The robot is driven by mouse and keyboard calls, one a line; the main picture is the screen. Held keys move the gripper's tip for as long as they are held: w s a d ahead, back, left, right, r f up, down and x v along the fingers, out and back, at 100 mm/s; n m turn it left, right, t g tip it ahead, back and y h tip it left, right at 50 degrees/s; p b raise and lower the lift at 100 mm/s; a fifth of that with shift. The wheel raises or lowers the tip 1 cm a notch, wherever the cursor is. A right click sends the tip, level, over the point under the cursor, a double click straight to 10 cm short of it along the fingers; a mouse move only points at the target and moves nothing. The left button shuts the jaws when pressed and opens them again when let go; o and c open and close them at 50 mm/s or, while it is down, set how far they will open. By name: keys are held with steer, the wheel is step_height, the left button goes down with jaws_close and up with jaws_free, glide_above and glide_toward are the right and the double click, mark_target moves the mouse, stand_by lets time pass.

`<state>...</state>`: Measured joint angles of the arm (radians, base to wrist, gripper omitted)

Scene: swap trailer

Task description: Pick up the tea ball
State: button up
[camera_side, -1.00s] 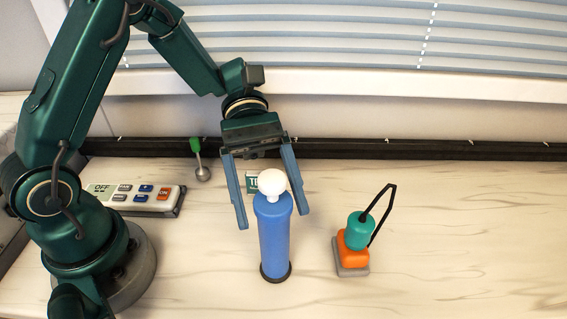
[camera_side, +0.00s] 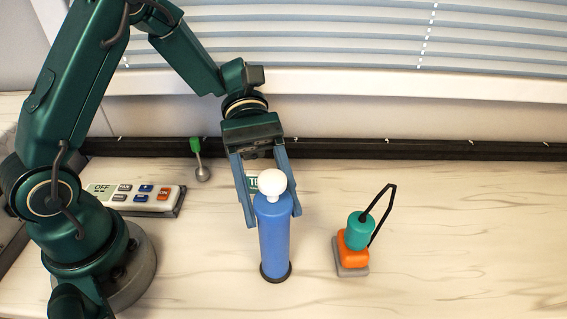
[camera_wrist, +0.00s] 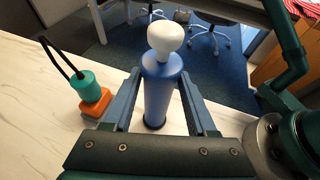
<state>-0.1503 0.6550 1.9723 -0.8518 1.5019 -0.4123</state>
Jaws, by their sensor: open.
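A small silver ball on a thin stem with a green handle (camera_side: 195,146), which looks like the tea ball, is near the back edge of the counter, left of my gripper. A tall blue cylinder (camera_side: 274,238) with a white round knob and dark base stands upright; it also shows in the wrist view (camera_wrist: 157,100). My gripper (camera_side: 273,214) is open, with one finger on each side of the cylinder's upper part. In the wrist view my gripper (camera_wrist: 160,82) has the cylinder between its fingers; I cannot tell whether they touch it.
A teal and orange object with a black loop handle (camera_side: 358,233) stands on a grey base to the right. A control panel with buttons (camera_side: 135,197) lies at the left. A small green label (camera_side: 252,184) is partly hidden behind the cylinder. The counter's right side is clear.

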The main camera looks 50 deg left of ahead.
mark_target(198, 144)
steer(key=s+a+f+m+y, duration=0.1)
steer(key=a+m+y, duration=0.2)
steer(key=m+y, duration=0.1)
steer(key=s+a+f+m+g+y, duration=0.1)
steer(key=s+a+f+m+y, duration=0.1)
steer(key=a+m+y, duration=0.2)
steer(key=s+a+f+m+g+y, duration=0.1)
steer(key=a+f+m+y, duration=0.1)
steer(key=m, duration=0.6)
steer(key=shift+s+a+y, duration=0.3)
steer(key=shift+a+y, duration=0.4)
steer(key=shift+y, duration=0.6)
steer(key=a+m+y, duration=0.1)
steer(key=m+y, duration=0.1)
steer(key=a+m+y, duration=0.1)
steer(key=a+y, duration=0.1)
steer(key=w+a+m+y, duration=0.1)
steer(key=a+m+y, duration=0.1)
steer(key=shift+w+a+f+m+t, duration=0.1)
steer(key=shift+f+m+t, duration=0.2)
steer(key=w+a+m+t+y, duration=0.1)
steer(key=w+m+y, duration=0.1)
steer(key=w+a+r+m+t+y, duration=0.1)
steer(key=w+m+t+y, duration=0.1)
steer(key=w+a+r+m+t+y, duration=0.1)
steer(key=w+m+y, duration=0.1)
steer(key=shift+w+a+m+t+y, duration=0.1)
steer(key=shift+a+m+t+y, duration=0.2)
steer(key=shift+a, duration=0.05)
steer(key=shift+x, duration=2.55)
